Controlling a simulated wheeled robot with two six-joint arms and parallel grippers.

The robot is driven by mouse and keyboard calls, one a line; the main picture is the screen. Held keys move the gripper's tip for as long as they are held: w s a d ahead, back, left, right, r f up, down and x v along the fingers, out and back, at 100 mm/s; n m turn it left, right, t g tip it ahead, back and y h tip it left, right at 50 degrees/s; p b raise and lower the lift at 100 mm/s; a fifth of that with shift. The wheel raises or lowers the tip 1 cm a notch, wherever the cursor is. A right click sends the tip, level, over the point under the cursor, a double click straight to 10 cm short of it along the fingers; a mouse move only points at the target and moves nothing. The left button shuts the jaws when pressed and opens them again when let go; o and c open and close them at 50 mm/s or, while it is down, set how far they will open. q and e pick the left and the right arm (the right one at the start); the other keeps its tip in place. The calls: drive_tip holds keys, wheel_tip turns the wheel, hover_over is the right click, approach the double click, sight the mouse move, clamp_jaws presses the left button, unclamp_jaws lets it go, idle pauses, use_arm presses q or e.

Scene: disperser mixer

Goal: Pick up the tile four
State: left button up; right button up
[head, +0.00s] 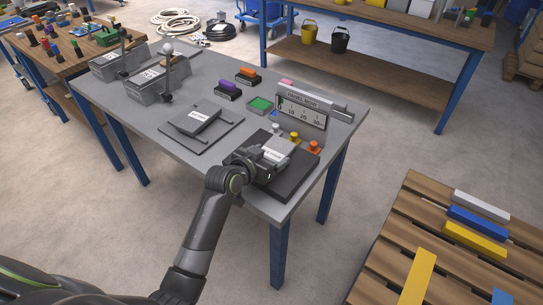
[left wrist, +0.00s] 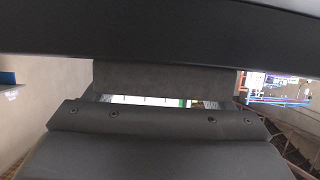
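A grey tile-like block with a white label (head: 281,146) sits at the dark plate (head: 295,178) near the right front corner of the grey table. My left gripper (head: 262,162) is at this block's near left side, and its fingers are hard to make out. I cannot tell whether they hold the block. Another grey block with a label (head: 200,117) lies on a dark square plate further left. Any number on the labels is too small to read. The left wrist view is mostly filled by dark surfaces, with a dark block (left wrist: 165,78) in the middle. My right gripper is out of view.
A panel with a numbered scale (head: 302,111) stands behind the plate. Yellow and orange knobs (head: 314,146) are close to the gripper. A wooden pallet (head: 390,245) stands at right.

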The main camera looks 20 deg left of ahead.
use_arm(q)
drive_tip(key=shift+r, duration=0.1)
drive_tip(key=c, duration=0.9)
